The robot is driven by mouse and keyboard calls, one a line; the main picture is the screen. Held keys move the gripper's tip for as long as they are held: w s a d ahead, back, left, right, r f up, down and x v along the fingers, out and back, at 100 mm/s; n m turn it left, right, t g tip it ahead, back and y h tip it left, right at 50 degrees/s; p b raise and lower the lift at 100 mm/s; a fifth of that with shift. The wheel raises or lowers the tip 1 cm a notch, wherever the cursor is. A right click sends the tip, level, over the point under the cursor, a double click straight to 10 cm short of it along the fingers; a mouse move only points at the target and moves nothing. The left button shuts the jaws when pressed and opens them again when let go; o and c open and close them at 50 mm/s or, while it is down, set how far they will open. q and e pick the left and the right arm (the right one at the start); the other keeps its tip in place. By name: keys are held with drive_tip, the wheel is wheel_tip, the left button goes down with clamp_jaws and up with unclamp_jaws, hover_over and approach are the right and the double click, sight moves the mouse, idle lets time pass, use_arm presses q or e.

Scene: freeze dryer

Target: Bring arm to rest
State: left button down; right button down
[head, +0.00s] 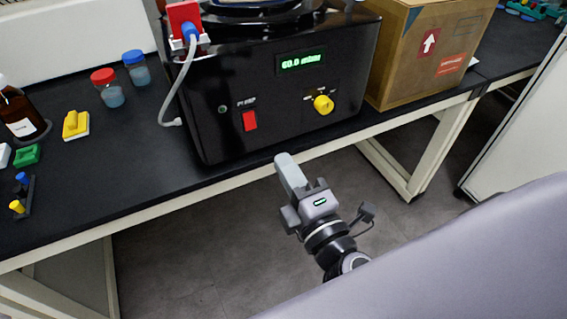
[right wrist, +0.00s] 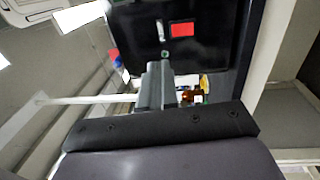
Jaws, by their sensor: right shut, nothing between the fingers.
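My right gripper (head: 287,163) is shut and empty. In the head view it is in front of the bench's front edge, below the black freeze dryer (head: 215,110), and looks apart from it. In the right wrist view its closed fingers (right wrist: 156,72) point toward the dryer's dark front (right wrist: 210,60). The dryer has a green lit display (head: 301,62), a red switch (head: 250,121) and a yellow knob (head: 323,105). My left gripper is in neither view.
A cardboard box (head: 425,50) stands right of the dryer on the black bench (head: 120,170). The grey floor (head: 190,265) below the bench edge is clear.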

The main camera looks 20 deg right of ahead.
idle(0.4)
drive_tip(key=s+d+f+m+g, duration=0.1)
drive_tip(key=s+f+m+g, duration=0.2)
drive_tip(key=f+m, duration=0.2)
drive_tip(key=s+d+f+m+g+y+p, duration=0.1)
drive_tip(key=f+m, duration=0.4)
drive_tip(key=f, duration=0.5)
drive_tip(key=s+d+f+m+g+p, duration=0.1)
drive_tip(key=s+d+f+m+g, duration=0.1)
drive_tip(key=s+f+m+g, duration=0.3)
wheel_tip(320, 180, down, 3)
drive_tip(key=shift+s+d+r+m+y, duration=0.15)
drive_tip(key=shift+d+m+y, duration=0.2)
drive_tip(key=shift+m, duration=0.15)
